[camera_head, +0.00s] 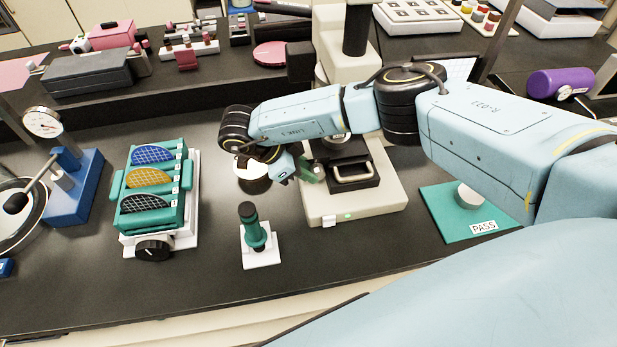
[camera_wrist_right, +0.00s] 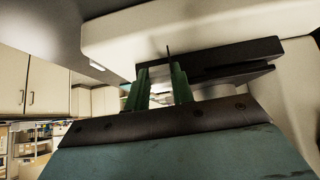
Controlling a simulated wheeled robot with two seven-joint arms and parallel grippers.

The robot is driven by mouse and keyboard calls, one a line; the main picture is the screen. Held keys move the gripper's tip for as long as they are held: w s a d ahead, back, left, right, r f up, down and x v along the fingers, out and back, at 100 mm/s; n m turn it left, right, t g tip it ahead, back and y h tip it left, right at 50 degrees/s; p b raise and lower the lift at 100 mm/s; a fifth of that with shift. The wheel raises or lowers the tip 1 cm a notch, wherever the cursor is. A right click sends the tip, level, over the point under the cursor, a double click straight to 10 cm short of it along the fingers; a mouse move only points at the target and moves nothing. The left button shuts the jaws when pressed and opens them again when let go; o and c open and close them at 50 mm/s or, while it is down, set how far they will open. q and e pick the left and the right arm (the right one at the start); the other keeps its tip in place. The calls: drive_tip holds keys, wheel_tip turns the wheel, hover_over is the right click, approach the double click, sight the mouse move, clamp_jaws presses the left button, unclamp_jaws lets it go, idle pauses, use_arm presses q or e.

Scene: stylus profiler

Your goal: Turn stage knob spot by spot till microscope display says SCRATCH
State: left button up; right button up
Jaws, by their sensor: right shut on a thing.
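The microscope stands at the back centre, with a cream base (camera_head: 385,207) and a black stage (camera_head: 345,182) with a silver handle-like loop. My right gripper (camera_head: 310,172) reaches the left side of the stage, its green fingers partly hidden by my wrist. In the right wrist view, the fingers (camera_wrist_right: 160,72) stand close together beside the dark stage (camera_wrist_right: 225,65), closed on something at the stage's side. The stage knob is mostly hidden between them. A pale screen (camera_head: 460,68), possibly the microscope display, shows behind my right arm; no text is readable. My left gripper is out of view.
A green holder (camera_head: 166,217) with blue, gold and black half-discs stands left, a black knob (camera_head: 153,250) at its front. A green-and-black tool (camera_head: 252,228) stands on a white base. A green mat (camera_head: 440,212) labelled PASS lies right. The front bench centre is clear.

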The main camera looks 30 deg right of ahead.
drive_tip(key=shift+a+f+h+b, duration=0.15)
drive_tip(key=shift+f+h+b, duration=0.4)
drive_tip(key=shift+h+b, duration=0.1)
drive_tip(key=shift+a+g+h+b, duration=0.1)
drive_tip(key=shift+g+h+b, duration=0.2)
drive_tip(key=shift+h+b, duration=0.35)
drive_tip(key=shift+h, duration=0.6)
drive_tip(key=shift+s+f+g+h, duration=0.15)
drive_tip(key=shift+f+g+h, duration=0.3)
drive_tip(key=shift+h, duration=0.35)
drive_tip(key=shift+d+f+h, duration=0.2)
drive_tip(key=shift+f+h, duration=0.05)
drive_tip(key=shift+h, duration=0.35)
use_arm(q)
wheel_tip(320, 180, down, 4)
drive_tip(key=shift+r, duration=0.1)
use_arm(e)
drive_tip(key=shift+g, duration=0.25)
drive_tip(key=shift+w+r+h, duration=0.25)
drive_tip(key=shift+r+h, duration=0.05)
drive_tip(key=shift+r, duration=0.1)
drive_tip(key=o, duration=1)
drive_tip(key=shift+a, duration=0.15)
